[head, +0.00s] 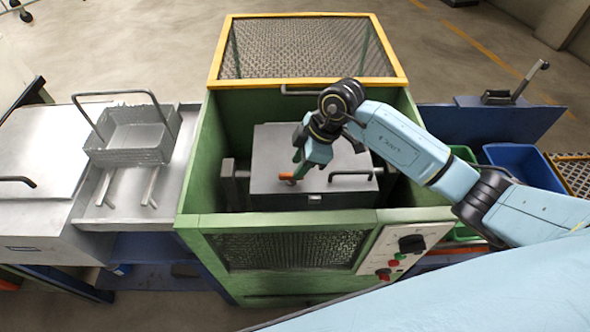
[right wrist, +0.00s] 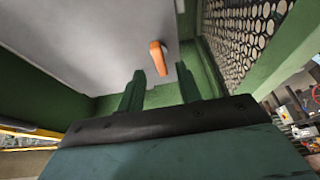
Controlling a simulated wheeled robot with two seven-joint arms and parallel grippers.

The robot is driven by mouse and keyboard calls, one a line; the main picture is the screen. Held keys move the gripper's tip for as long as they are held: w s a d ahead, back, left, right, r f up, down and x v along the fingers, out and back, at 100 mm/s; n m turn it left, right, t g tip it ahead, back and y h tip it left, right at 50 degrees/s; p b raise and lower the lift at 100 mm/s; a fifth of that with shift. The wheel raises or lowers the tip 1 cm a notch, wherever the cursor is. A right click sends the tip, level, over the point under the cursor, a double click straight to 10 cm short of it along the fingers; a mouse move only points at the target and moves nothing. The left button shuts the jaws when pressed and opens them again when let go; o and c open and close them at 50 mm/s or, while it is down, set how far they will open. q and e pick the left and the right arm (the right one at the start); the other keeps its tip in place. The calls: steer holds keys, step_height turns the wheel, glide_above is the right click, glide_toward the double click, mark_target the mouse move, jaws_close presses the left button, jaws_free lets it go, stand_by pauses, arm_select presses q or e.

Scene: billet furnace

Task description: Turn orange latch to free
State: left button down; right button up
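The latch lies beyond the fingertips, roughly in line with the gap, and seems not to be touched. In the head view my right gripper (head: 297,172) points down close beside the latch. My left gripper is not in view.
The green housing (head: 205,170) walls in the box on its sides. A yellow-framed mesh guard (head: 305,47) stands behind. A dark bar handle (head: 352,174) is right of the latch. A control panel (head: 400,250) is at front right. A wire-handled basket (head: 135,135) sits left.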

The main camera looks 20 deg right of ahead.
steer(key=shift+x, duration=1.55)
steer(key=shift+c, duration=0.2)
jaws_close()
